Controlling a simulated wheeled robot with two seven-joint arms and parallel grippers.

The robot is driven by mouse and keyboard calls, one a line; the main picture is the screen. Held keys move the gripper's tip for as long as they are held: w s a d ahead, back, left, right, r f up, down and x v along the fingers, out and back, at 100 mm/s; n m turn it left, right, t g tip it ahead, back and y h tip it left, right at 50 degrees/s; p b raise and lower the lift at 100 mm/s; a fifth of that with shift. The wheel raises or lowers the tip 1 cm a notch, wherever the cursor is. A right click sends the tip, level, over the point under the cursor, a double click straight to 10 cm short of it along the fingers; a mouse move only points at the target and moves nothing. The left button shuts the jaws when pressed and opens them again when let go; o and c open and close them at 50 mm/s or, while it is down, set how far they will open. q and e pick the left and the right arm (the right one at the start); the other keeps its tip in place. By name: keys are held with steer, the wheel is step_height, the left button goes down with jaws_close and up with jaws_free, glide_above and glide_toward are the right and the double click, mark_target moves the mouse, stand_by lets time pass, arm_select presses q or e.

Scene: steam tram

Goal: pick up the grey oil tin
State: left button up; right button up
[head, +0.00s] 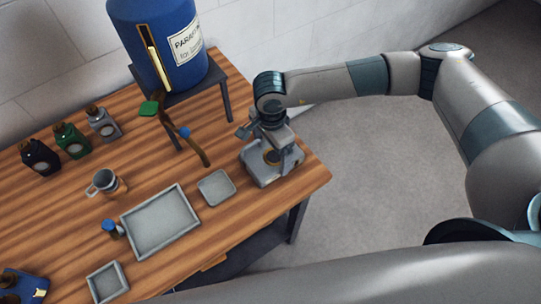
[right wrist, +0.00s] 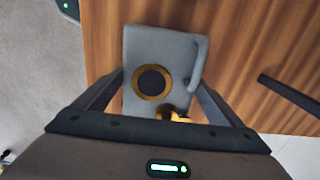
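A grey oil tin (head: 262,174) with a handle stands at the right end of the wooden table. The right wrist view shows its grey top (right wrist: 150,45) with a round brass-rimmed dark opening, a handle along the right side and a small brass part at the near edge. My right gripper (head: 270,145) is above it and pointed down. Its open fingers stand on either side of the tin; whether they touch it is hard to tell. My left gripper is not in view.
The table (head: 215,240) also holds a grey tray (head: 160,222), smaller dishes (head: 216,187), a metal mug (head: 104,183) and several corked bottles (head: 72,141). A blue paraffin drum (head: 150,20) stands on a dark stand behind. Open floor (head: 375,180) lies to the right.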

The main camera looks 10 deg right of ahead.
steer(key=c, duration=0.4)
steer(key=shift+r, duration=0.1)
steer(key=shift+r+b, duration=0.85)
steer(key=shift+b, duration=0.05)
steer(key=shift+s+d+r+b, duration=0.1)
steer(key=shift+r+b, duration=0.3)
steer(key=shift+r, duration=0.15)
steer(key=shift+s+d+r+b, duration=0.1)
steer(key=shift+r+b, duration=0.25)
steer(key=shift+r, duration=0.2)
steer(key=s+d+r+b, duration=0.1)
steer(key=s+d+r, duration=0.1)
steer(key=s, duration=0.1)
steer(key=s+d+r+b, duration=0.2)
steer(key=s, duration=0.1)
steer(key=s+d+r+b, duration=0.1)
steer(key=s+d+r, duration=0.1)
steer(key=s+r, duration=0.1)
steer(key=shift+d+b, duration=0.2)
steer(key=shift+b, duration=0.1)
steer(key=shift+w, duration=0.1)
